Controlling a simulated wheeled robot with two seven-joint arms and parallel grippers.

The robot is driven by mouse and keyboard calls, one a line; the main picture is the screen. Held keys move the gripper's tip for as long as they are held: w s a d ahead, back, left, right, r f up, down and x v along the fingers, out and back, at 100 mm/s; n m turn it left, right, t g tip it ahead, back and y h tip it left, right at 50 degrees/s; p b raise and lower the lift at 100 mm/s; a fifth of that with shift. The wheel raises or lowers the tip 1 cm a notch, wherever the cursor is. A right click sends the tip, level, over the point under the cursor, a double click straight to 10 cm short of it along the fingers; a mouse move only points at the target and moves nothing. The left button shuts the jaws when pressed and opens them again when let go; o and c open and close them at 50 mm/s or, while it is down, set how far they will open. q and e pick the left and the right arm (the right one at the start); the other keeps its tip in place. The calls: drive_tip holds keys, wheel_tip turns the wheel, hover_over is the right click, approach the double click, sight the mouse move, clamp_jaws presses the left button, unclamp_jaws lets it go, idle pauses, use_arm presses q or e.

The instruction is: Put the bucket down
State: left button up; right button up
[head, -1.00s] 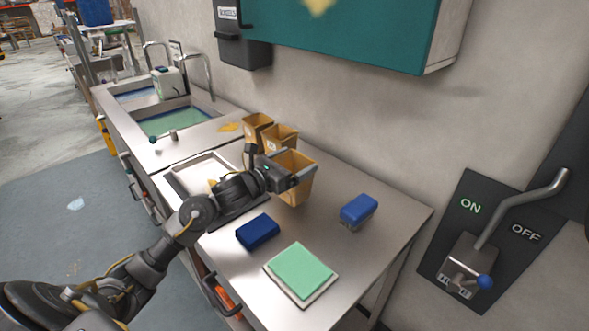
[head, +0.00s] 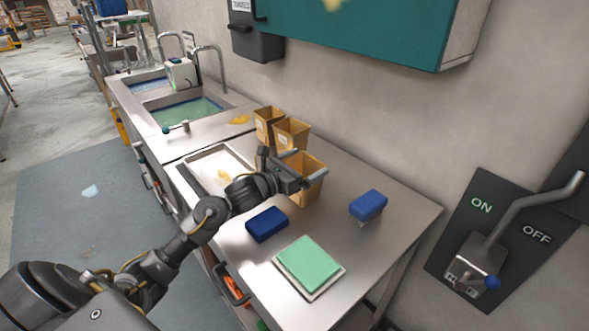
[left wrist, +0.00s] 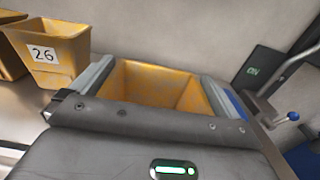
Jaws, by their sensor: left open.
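The yellow-orange bucket (head: 312,186) stands upright on the steel counter, as far as the head view shows. My left gripper (head: 307,170) is at its rim and is open. In the left wrist view the bucket (left wrist: 160,88) lies between the two grey fingers (left wrist: 155,85), one on each side of its rim. Its inside looks empty from here, though the palm hides the near part. Whether a finger touches the wall I cannot tell. My right gripper is not in view.
Two similar buckets (head: 291,136) (head: 268,124) stand behind, against the wall; one bears the number 26 (left wrist: 43,54). A blue block (head: 267,224), a blue brush (head: 368,205), a green pad (head: 309,262) and a shallow tray (head: 205,160) lie around.

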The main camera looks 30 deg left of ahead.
use_arm(q)
drive_tip(key=b+v, duration=0.3)
drive_tip(key=v, duration=0.7)
drive_tip(key=shift+s+a+f, duration=0.1)
drive_tip(key=shift+s+a, duration=0.05)
drive_tip(key=shift+s, duration=0.2)
drive_tip(key=shift+s+a+b, duration=0.15)
drive_tip(key=shift+s+b, duration=0.15)
drive_tip(key=shift+s, duration=0.3)
